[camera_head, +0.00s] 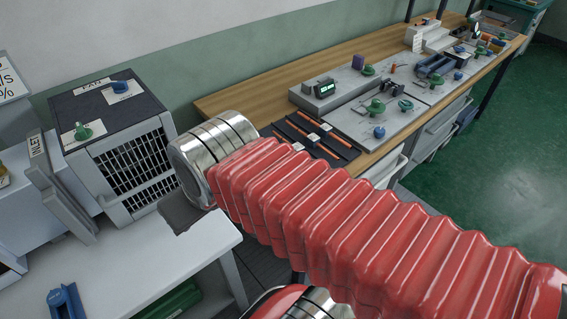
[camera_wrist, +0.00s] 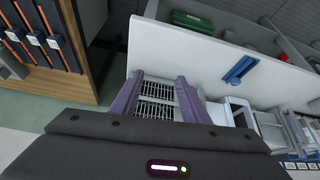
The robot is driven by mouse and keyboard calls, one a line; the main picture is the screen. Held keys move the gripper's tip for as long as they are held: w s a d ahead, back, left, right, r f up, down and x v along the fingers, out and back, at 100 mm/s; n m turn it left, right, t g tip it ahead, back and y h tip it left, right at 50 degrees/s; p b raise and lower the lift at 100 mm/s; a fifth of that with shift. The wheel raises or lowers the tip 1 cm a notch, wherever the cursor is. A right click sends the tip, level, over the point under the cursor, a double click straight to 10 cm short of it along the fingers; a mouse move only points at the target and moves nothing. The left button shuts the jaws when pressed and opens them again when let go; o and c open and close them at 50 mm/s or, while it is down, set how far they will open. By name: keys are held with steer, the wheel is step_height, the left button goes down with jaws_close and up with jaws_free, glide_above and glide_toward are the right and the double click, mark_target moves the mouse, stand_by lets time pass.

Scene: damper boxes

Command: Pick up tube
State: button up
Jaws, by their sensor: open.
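Several slim orange rods (camera_head: 318,134) with pale labels lie in a black tray (camera_head: 277,130) on the wooden bench; they are the most tube-like things I see, but I cannot tell which is the tube. Orange rods also show at the upper left of the wrist view (camera_wrist: 58,38). My gripper (camera_wrist: 158,80) has two purple fingers, spread apart with nothing held between them. It is over by the white table and the grille box, well away from the rods. In the head view my arm hides the fingers and part of the bench edge.
The box with the grille (camera_head: 136,163) stands on the white table (camera_head: 150,265), close to my gripper. A blue handle (camera_head: 66,302) lies on that table. The bench holds grey panels (camera_head: 345,122) with green and blue knobs. Green floor (camera_head: 500,150) is open at the right.

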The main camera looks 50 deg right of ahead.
steer(key=shift+o, duration=0.8)
steer(key=shift+w+d, duration=0.3)
steer(key=shift+g, duration=0.4)
steer(key=w+d, duration=0.3)
steer(key=d, duration=0.2)
steer(key=w+d, duration=0.2)
steer(key=d, duration=0.1)
steer(key=shift+w+f, duration=0.3)
steer(key=shift+f, duration=0.05)
steer(key=shift+m, duration=0.6)
steer(key=d+f, duration=0.3)
steer(key=d, duration=0.6)
steer(key=w+d+f, duration=0.1)
steer(key=d+f, duration=0.1)
steer(key=d, duration=0.7)
steer(key=w+d+f, duration=0.1)
steer(key=d+f, duration=0.2)
steer(key=d, duration=0.7)
steer(key=shift+d+f, duration=0.1)
steer(key=shift+f, duration=0.25)
steer(key=shift+d+x, duration=0.2)
steer(key=shift+x, duration=4.05)
steer(key=shift+s+f, duration=0.15)
steer(key=shift+d+x, duration=0.2)
steer(key=shift+x, duration=2.35)
